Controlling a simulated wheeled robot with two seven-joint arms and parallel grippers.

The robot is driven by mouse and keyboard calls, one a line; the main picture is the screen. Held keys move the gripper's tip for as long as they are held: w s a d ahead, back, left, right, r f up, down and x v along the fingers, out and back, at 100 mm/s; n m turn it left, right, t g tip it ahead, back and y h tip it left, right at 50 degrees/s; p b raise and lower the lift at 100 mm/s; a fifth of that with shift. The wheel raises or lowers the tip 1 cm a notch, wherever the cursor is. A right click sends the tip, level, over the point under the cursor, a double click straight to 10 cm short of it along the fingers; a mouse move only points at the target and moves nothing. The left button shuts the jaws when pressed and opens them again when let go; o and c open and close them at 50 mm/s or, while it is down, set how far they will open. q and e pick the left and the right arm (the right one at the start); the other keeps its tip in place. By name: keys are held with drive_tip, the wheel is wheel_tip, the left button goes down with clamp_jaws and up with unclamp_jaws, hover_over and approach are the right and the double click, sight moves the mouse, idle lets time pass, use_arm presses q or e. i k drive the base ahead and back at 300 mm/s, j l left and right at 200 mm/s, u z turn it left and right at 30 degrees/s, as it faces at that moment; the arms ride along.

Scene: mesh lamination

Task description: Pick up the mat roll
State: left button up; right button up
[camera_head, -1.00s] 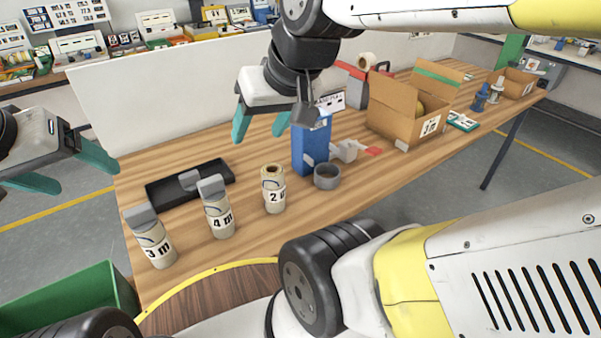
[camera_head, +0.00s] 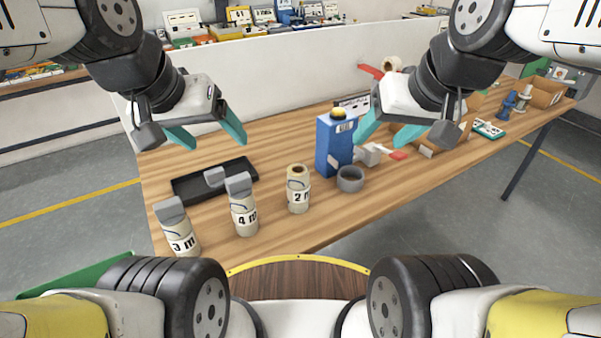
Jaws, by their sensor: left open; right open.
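Three cream mat rolls stand upright in a row on the wooden table (camera_head: 330,215). The left one (camera_head: 181,237) is marked "3 m" and has a grey piece on top. The middle one (camera_head: 244,214) is marked "4 m" and also has a grey piece on top. The right one (camera_head: 299,196) is marked "2" with a partly unclear letter, and its top is open. My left gripper (camera_head: 212,141) is open and empty above the table, behind the rolls. My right gripper (camera_head: 385,137) is open and empty, near the blue box and to the right of the rolls.
A black tray (camera_head: 190,190) lies behind the rolls. A blue box (camera_head: 330,150) with a yellow top and a grey ring (camera_head: 350,180) stand right of them. Cardboard boxes (camera_head: 545,92) are at the far right. A white partition (camera_head: 290,78) runs behind the table.

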sight(298, 183)
drive_tip(key=k+l+u, duration=0.15)
drive_tip(key=l+u, duration=0.15)
drive_tip(key=u, duration=0.15)
drive_tip(key=k+l+u, duration=0.2)
drive_tip(key=u, duration=0.3)
